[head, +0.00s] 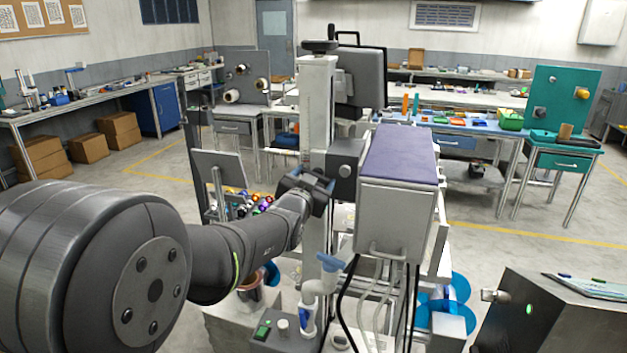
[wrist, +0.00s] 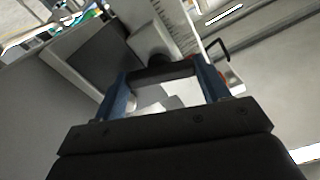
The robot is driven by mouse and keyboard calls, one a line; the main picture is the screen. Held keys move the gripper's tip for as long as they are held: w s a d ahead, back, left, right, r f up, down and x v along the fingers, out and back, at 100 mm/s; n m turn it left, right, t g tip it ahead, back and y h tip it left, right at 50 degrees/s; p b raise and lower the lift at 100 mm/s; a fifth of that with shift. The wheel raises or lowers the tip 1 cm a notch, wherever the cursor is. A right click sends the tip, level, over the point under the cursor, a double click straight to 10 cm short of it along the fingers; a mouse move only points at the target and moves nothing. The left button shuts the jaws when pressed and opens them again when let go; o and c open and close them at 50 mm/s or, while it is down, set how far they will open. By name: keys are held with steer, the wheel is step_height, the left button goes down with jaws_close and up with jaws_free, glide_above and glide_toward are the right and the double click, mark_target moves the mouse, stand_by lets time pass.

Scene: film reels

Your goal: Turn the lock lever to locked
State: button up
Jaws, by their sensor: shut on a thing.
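My gripper (head: 318,186) is at the tall pale column (head: 318,110) in the head view, in front of its dark clamp block. In the wrist view its two blue fingers (wrist: 166,76) stand on either side of a dark bar with a rounded middle (wrist: 158,64) and are shut on it. This dark bar appears to be the lock lever. In the head view the lever is hidden behind my gripper and wrist. I cannot read any locked or unlocked mark. A round dark knob (head: 346,170) shows just right of the gripper.
A grey box with a purple top (head: 400,155) stands close right of the column. A black-framed screen (head: 361,78) is behind it. A grey tilted panel (head: 219,172) stands left. A dark cabinet (head: 545,310) is at the lower right.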

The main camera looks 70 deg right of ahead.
steer(key=shift+m, duration=7.2)
steer(key=o, duration=1)
steer(key=a, duration=1.7)
steer(key=shift+a, duration=0.2)
